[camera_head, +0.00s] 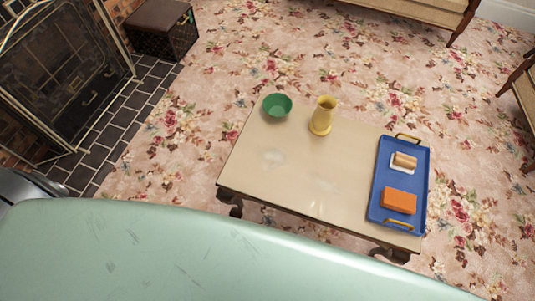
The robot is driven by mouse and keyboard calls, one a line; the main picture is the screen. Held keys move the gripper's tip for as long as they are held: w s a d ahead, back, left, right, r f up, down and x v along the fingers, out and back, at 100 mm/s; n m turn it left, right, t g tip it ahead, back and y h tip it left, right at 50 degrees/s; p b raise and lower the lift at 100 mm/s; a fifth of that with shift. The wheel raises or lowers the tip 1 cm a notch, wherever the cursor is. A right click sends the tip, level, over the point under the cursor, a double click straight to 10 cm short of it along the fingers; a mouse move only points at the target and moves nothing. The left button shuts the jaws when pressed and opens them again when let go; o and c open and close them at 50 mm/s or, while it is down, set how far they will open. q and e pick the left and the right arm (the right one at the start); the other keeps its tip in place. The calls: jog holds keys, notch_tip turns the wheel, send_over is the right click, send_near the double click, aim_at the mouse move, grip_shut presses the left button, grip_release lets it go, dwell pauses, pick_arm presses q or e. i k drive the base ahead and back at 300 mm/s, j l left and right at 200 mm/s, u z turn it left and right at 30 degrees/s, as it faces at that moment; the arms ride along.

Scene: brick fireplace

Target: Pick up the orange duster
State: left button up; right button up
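An orange block-shaped object (398,201), which looks like the orange duster, lies on the front half of a blue tray (420,165). The tray has a gold handle at each end and sits at the right end of a low beige table (250,165). A tan roll-like item (404,160) on a white base lies behind the orange object on the same tray. Neither of my grippers shows in the head view.
A green bowl (277,105) and a yellow pitcher (322,115) stand toward the table's back edge. A fireplace screen (65,75) and a dark box (160,28) are at the left. Wooden furniture (420,10) stands at the back right. Floral carpet (170,150) surrounds the table.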

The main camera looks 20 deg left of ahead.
aim_at(392, 198)
jog(key=z, duration=1.05)
